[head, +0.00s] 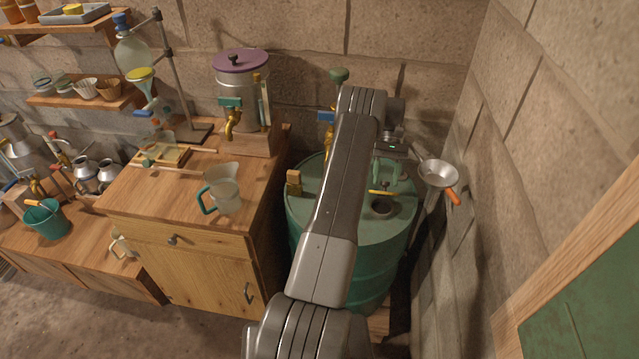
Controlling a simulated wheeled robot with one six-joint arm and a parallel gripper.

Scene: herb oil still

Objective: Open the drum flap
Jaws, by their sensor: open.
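The green drum (300,210) stands against the back wall, right of the wooden cabinet. On its lid is a small round dark opening (381,207). A yellow bar (383,193) lies just behind the opening; I cannot tell whether it belongs to the flap. The flap itself cannot be made out clearly, and its state is unclear. My gripper (393,168) is open above the back right of the lid, behind the yellow bar. It appears empty, and its fingertips are small and hard to see. My arm hides the middle of the lid.
A metal funnel (438,174) with an orange handle is close to the right of my gripper, near the side wall. A wooden block (294,183) sits on the lid's left. A measuring jug (222,188) and a metal urn (240,92) stand on the cabinet (190,270).

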